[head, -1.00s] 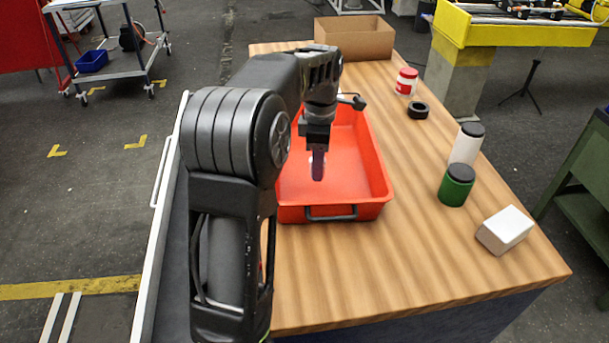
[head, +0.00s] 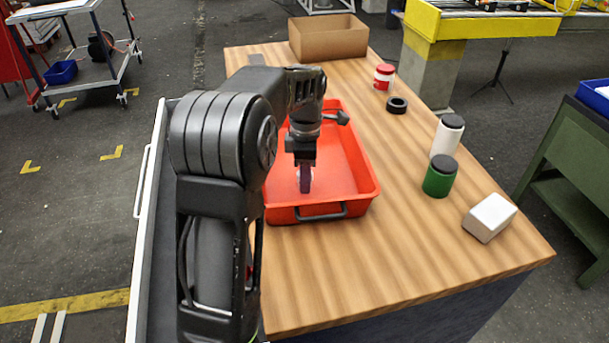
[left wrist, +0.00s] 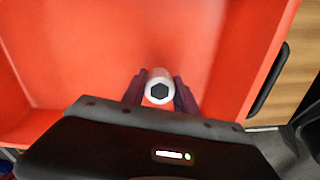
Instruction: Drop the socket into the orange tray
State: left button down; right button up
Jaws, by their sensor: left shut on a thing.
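The orange tray (head: 345,165) sits on the wooden table, with its black-handled side facing me. My left gripper (head: 305,180) points down inside the tray's outline in the head view. In the left wrist view its two dark fingers (left wrist: 160,92) are shut on the socket (left wrist: 160,76), a small light cylinder with a black hexagonal hole. The tray floor (left wrist: 120,40) fills most of the view behind the socket. I cannot tell how high the socket is above the floor. In the head view the fingers mostly hide the socket. My right gripper is not in view.
On the wooden table (head: 400,260) stand a cardboard box (head: 328,42), a red-and-white jar (head: 384,77), a black ring (head: 397,105), a white jar (head: 447,138), a green jar (head: 439,178) and a white box (head: 490,217). The table front is clear.

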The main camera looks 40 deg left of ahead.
pick_arm(q)
jog(key=shift+s+a+f, duration=0.1)
jog(key=shift+a+f, duration=0.05)
jog(key=shift+f, duration=0.35)
jog(key=c, duration=0.9)
grip_release()
jog(key=shift+c, duration=0.2)
jog(key=shift+r, duration=0.9)
notch_tip(320, 180, up, 7)
jog(key=shift+f+b, duration=0.1)
jog(key=shift+b, duration=0.4)
